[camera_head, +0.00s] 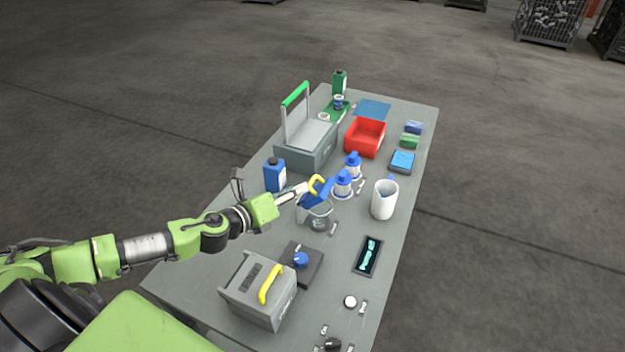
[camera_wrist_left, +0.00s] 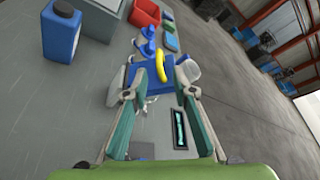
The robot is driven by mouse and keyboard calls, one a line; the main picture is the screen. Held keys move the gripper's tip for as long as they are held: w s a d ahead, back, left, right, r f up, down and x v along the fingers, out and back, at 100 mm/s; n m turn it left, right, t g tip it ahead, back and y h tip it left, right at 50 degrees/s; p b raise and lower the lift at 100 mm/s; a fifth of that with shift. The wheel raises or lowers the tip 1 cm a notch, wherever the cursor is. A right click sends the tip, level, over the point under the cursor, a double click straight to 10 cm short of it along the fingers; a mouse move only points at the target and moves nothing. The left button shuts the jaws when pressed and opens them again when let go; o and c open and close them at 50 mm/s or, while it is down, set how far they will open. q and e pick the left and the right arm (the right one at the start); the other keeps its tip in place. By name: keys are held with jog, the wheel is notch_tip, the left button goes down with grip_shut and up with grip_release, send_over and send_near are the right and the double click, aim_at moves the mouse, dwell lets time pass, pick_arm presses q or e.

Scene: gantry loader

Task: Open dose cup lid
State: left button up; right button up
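The dose cup (camera_head: 319,219) is a clear round vessel near the middle of the table. Its blue lid (camera_head: 314,198) has a yellow loop handle (camera_head: 317,183) and stands tilted up over the cup's far-left side. My left gripper (camera_head: 300,190) reaches in from the left beside the lid. In the left wrist view my left gripper (camera_wrist_left: 160,86) has its fingers spread apart, with the blue lid (camera_wrist_left: 152,77) and yellow handle just beyond and between the tips. I cannot tell whether a finger touches the lid. My right gripper is not in view.
Two blue-and-white bottles (camera_head: 343,185) stand right behind the lid, and a white pitcher (camera_head: 384,199) is to the right. A blue bottle (camera_head: 275,175) stands close behind my left arm. A grey case (camera_head: 258,289) and dark box with blue knob (camera_head: 301,260) are in front.

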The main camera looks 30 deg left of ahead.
aim_at(311, 182)
pick_arm(q)
jog(key=x, duration=0.2)
jog(key=shift+w+p, duration=0.3)
jog(key=shift+w, duration=0.05)
jog(key=x, duration=0.4)
jog(key=shift+w+f+p, duration=0.2)
jog(key=shift+w+p, duration=0.05)
jog(key=shift+p, duration=0.05)
jog(key=shift+w+f, duration=0.1)
jog(key=shift+w, duration=0.2)
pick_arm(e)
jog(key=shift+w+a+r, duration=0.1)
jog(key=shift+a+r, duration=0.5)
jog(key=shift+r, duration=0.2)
pick_arm(q)
jog(key=shift+d, duration=0.1)
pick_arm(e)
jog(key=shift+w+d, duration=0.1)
pick_arm(q)
jog(key=c, duration=0.5)
grip_shut()
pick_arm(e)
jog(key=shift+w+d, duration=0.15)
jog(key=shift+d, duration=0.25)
